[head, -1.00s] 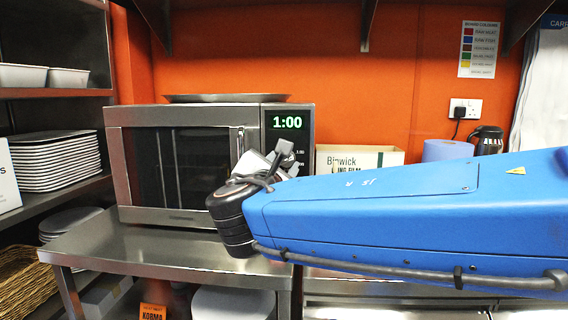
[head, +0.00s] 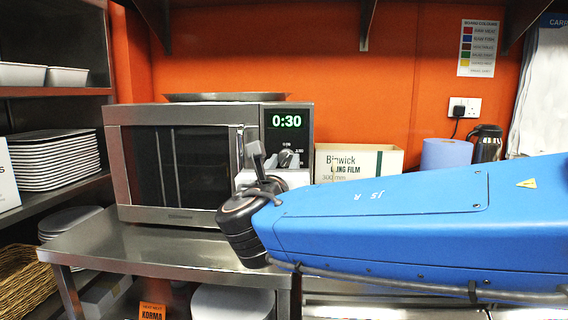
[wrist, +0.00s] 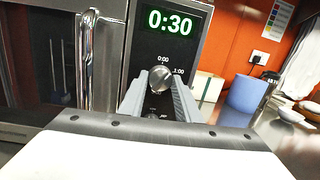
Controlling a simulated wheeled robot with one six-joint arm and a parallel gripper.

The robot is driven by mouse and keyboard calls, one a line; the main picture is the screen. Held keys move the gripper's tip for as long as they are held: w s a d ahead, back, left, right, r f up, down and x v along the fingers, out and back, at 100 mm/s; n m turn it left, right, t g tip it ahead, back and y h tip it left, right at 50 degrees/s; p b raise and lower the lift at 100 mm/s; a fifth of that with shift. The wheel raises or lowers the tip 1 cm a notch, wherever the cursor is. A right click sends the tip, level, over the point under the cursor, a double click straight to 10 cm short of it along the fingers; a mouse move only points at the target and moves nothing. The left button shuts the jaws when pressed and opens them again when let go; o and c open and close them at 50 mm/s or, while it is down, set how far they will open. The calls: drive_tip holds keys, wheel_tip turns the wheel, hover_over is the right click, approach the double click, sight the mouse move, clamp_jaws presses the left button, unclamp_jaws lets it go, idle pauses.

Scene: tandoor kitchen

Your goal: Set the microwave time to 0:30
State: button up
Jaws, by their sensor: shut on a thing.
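The microwave (head: 185,165) stands on the steel table with its door shut. Its green display (head: 286,121) reads 0:30, and it reads the same in the wrist view (wrist: 170,23). A round silver dial (wrist: 159,87) sits on the panel below the display, between printed marks 0:00 and 1:00. My gripper (wrist: 160,95) has a finger on each side of the dial and is shut on it. In the head view my gripper (head: 272,160) is at the microwave's control panel, and my wrist hides the panel's lower part.
A round metal tray (head: 225,97) lies on top of the microwave. A cling film box (head: 358,160), a blue roll (head: 446,154) and a dark flask (head: 487,145) stand to the right. The steel table (head: 150,247) is clear in front of the microwave.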

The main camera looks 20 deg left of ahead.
idle(0.4)
drive_tip(key=o, duration=1.1)
drive_tip(key=shift+c, duration=0.2)
drive_tip(key=shift+s, duration=0.1)
drive_tip(key=v, duration=1.7)
drive_tip(key=shift+s, duration=0.15)
